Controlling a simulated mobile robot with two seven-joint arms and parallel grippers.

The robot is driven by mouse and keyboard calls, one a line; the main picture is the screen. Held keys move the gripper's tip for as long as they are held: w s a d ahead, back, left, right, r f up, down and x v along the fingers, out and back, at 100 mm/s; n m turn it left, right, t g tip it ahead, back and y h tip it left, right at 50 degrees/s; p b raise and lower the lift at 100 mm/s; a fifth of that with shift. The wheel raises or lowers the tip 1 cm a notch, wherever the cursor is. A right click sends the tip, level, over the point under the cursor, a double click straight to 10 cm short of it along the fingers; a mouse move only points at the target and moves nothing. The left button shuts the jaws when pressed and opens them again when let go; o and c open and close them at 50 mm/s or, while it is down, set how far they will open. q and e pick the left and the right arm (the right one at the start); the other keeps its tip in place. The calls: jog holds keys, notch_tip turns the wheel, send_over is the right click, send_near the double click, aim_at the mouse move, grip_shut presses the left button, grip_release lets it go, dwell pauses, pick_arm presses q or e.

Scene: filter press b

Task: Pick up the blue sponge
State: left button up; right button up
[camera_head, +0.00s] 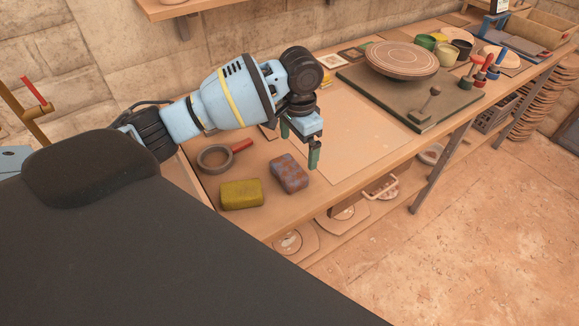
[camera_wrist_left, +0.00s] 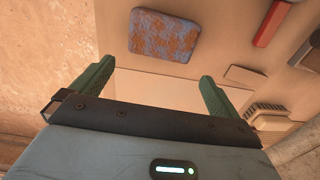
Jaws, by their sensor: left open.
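The blue sponge (camera_head: 289,173) has a mottled blue and reddish-brown surface and lies flat on the wooden workbench, right of a yellow-green sponge (camera_head: 241,194). My left gripper (camera_head: 300,148) is above the bench, at the sponge's far right side in the head view. Its green fingers are apart with nothing between them. In the left wrist view the blue sponge (camera_wrist_left: 163,36) lies beyond the fingertips of my left gripper (camera_wrist_left: 155,85), apart from them. My right gripper is in neither view.
A grey ring-shaped item (camera_head: 215,159) and a red-handled tool (camera_head: 241,145) lie left of the sponge. A pale board (camera_head: 345,130) lies to its right. Further right, a dark board (camera_head: 385,95) bears a round disc (camera_head: 402,60). Cups and red tools stand farther along. The bench's front edge is close to the sponge.

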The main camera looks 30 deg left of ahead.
aim_at(296, 164)
pick_arm(q)
jog(key=shift+s+f, duration=0.15)
jog(key=shift+f, duration=1.2)
jog(key=shift+s+f, duration=0.1)
jog(key=shift+f, duration=2.45)
jog(key=c, duration=0.7)
